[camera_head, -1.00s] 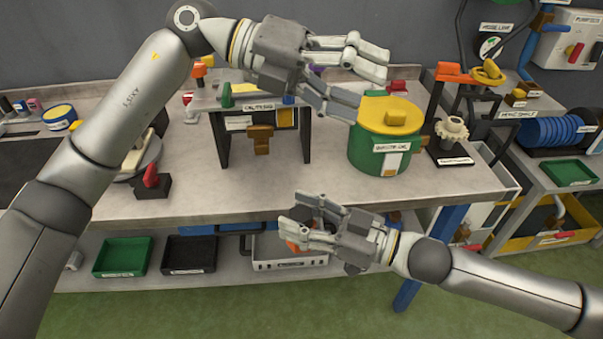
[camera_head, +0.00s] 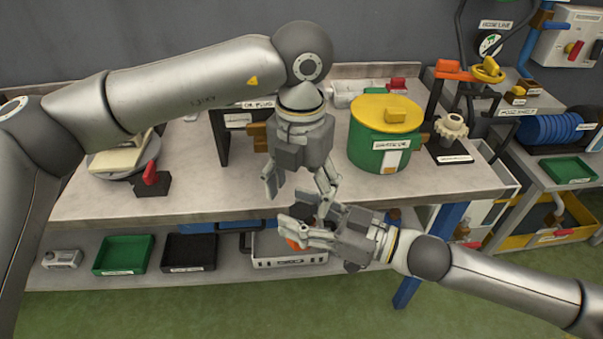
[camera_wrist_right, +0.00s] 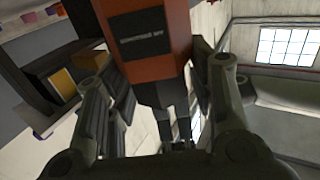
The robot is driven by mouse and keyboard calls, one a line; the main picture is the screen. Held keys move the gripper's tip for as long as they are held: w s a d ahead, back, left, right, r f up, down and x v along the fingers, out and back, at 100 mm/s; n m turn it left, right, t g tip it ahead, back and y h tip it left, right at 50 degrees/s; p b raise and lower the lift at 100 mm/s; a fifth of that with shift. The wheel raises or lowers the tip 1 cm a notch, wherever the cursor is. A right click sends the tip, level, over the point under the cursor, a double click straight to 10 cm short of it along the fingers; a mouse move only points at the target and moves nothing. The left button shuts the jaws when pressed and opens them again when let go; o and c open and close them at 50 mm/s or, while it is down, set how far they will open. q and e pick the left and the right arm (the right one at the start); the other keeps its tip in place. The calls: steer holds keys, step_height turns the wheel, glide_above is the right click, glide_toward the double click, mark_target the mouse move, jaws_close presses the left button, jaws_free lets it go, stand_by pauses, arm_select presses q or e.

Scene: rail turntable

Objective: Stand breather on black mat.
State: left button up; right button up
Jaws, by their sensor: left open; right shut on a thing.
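My right gripper (camera_head: 300,228) is shut on an orange and dark piece (camera_head: 292,245), in front of the bench edge. In the right wrist view this piece, which I take for the breather (camera_wrist_right: 152,60), is a large orange body with a black label between the fingers; the label is too blurred to read. My left gripper (camera_head: 298,195) is open, pointing down just above and behind the right gripper; its fingertips are close to the held piece, and contact cannot be told.
Below are a green tray (camera_head: 124,255), a black tray (camera_head: 189,253) and a white crate (camera_head: 290,262).

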mark_target(301, 212)
arm_select(q)
step_height(301, 212, down, 8)
steer(key=shift+f, duration=0.25)
steer(key=c, duration=1.1)
steer(key=shift+c, duration=0.5)
arm_select(e)
steer(key=o, duration=1.2)
